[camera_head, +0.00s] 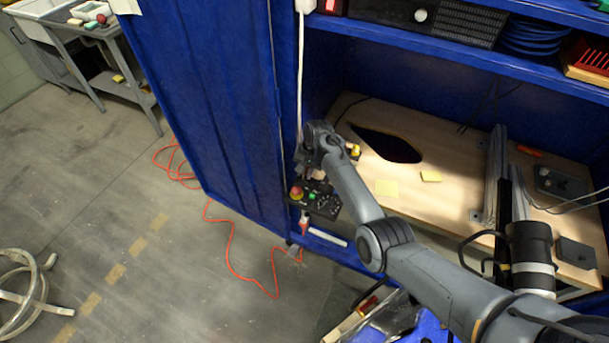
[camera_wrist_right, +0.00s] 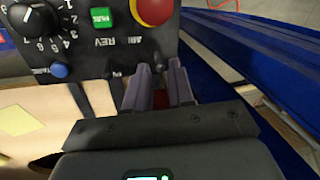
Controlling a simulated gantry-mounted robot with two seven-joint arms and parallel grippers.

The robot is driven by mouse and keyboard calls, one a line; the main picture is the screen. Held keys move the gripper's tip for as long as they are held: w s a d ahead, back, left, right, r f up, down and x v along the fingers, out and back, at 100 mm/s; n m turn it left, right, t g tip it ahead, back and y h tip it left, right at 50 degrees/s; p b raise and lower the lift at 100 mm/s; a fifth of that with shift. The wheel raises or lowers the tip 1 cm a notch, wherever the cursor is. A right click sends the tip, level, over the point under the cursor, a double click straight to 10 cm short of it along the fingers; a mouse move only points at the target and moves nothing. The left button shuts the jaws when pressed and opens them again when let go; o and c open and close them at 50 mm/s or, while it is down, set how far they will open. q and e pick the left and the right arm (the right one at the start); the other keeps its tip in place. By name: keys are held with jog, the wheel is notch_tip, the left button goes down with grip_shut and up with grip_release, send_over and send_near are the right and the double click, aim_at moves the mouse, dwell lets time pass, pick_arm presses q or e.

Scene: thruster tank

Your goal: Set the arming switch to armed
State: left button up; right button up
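The black control box (camera_head: 322,203) hangs by the cabinet's door-side edge. In the right wrist view its panel (camera_wrist_right: 98,55) shows a numbered black dial (camera_wrist_right: 32,18), a green button (camera_wrist_right: 102,17), a red knob on a yellow base (camera_wrist_right: 153,10) and a blue button (camera_wrist_right: 59,70). I cannot make out the arming switch; the fingers cover the panel's near edge, below the red knob. My right gripper (camera_head: 308,170) is close over the box. Its fingertips (camera_wrist_right: 160,68) stand slightly apart at that edge; whether they hold anything is hidden. My left gripper is not in view.
A blue cabinet door (camera_head: 225,90) stands left of the box. Behind is a wooden bench (camera_head: 435,165) with a dark opening, yellow notes (camera_head: 387,188) and an upright metal rail (camera_head: 496,170). A white cable (camera_head: 300,70) hangs above; an orange cable (camera_head: 232,255) lies on the floor.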

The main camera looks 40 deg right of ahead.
jog(key=shift+w+f, duration=0.1)
jog(key=shift+f, duration=0.55)
jog(key=shift+a, duration=0.1)
grip_shut()
